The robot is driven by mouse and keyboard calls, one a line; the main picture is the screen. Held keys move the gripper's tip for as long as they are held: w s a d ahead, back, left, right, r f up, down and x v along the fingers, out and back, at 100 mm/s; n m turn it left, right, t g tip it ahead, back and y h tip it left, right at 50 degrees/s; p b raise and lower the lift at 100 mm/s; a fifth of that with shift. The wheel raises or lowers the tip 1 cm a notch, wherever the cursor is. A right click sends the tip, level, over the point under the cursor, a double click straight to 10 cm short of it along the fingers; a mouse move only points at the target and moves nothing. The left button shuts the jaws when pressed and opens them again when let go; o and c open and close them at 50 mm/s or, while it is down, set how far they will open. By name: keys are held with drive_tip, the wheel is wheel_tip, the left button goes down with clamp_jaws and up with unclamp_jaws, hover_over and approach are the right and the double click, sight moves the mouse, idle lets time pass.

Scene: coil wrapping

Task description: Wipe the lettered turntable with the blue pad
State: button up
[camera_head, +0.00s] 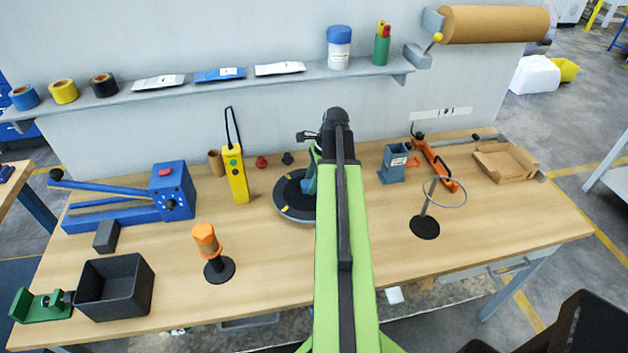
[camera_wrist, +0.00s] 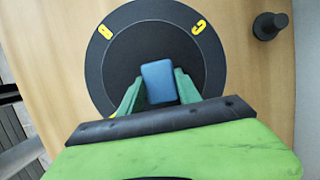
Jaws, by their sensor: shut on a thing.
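The turntable (camera_head: 292,207) is a dark round disc with a lighter rim and yellow marks, on the middle of the workbench. In the wrist view the turntable (camera_wrist: 120,62) shows yellow letters at its far edge; one on the right looks like a C or G. The blue pad (camera_wrist: 159,82) is a small block between the green fingers of my gripper (camera_wrist: 158,92), over the near middle of the disc. My gripper is shut on the pad. I cannot tell whether the pad touches the disc. In the head view my arm hides the disc's right side.
A yellow hoist remote (camera_head: 235,174) stands left of the turntable, with small red and dark knobs behind. An orange-topped stand (camera_head: 208,242) is at the front left. A blue-grey block (camera_head: 393,163) and a ring stand (camera_head: 425,226) are on the right. The front middle bench is clear.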

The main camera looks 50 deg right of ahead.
sight(305, 188)
drive_tip(key=a, duration=0.3)
drive_tip(key=shift+a+f, duration=0.1)
drive_tip(key=shift+a, duration=0.05)
drive_tip(key=shift+w+a, duration=0.1)
drive_tip(key=shift+a, duration=1.7)
wheel_tip(305, 188, up, 6)
drive_tip(key=p, duration=0.6)
drive_tip(key=shift+d, duration=0.1)
wheel_tip(305, 188, up, 3)
drive_tip(key=p, duration=0.3)
